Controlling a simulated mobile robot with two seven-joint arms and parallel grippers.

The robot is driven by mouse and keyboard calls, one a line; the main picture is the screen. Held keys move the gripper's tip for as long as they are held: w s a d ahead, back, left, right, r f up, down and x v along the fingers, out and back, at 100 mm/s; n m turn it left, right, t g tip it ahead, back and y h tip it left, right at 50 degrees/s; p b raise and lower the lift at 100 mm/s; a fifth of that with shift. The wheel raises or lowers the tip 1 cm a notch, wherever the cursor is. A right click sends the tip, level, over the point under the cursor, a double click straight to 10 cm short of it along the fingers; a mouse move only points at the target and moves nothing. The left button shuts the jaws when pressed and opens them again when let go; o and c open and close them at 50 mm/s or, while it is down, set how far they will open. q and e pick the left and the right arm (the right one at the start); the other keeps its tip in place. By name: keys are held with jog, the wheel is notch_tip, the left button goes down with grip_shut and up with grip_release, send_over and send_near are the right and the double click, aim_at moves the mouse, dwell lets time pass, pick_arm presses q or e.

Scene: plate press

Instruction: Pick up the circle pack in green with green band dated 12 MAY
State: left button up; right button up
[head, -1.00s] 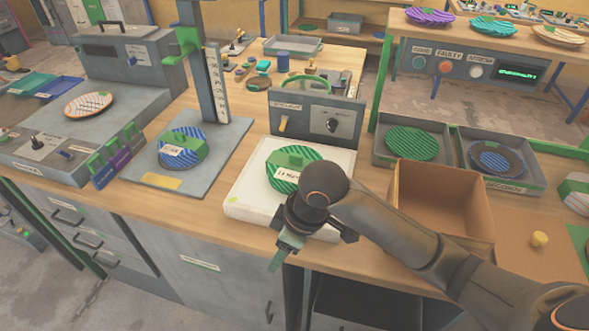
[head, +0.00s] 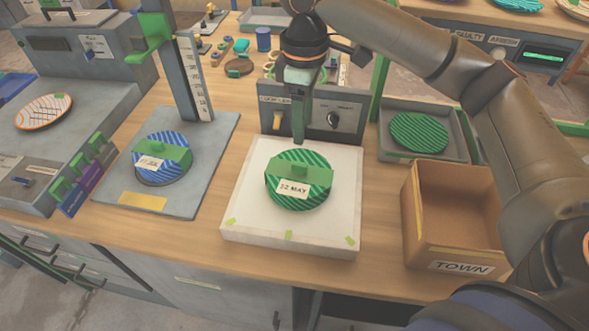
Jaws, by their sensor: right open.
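A round pack with green stripes and a green band (head: 299,171) lies on the white pad (head: 245,228). Its label seems to read 22 MAY; the first digit is not sharp. My right gripper (head: 299,138) points down just behind and above this pack, and nothing shows between its fingers. It is open, though the fingers overlap in this view. Another green striped round pack (head: 419,132) lies in a grey tray at the right, with no label visible. My left gripper is not in view.
A blue striped pack with a green band (head: 161,157) lies on the gauge stand left of the pad. A box marked TOWN (head: 455,215) stands at the right. An orange striped disc (head: 43,111) lies at the left.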

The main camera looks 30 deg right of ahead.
send_over(300, 164)
jog(key=f, duration=0.4)
jog(key=shift+s+d+f, duration=0.1)
jog(key=shift+s+f, duration=0.2)
jog(key=shift+w+f, duration=0.2)
jog(key=shift+f, duration=1.3)
jog(key=shift+w+f, duration=0.15)
jog(key=shift+f, duration=1.35)
jog(key=shift+c, duration=0.3)
grip_shut()
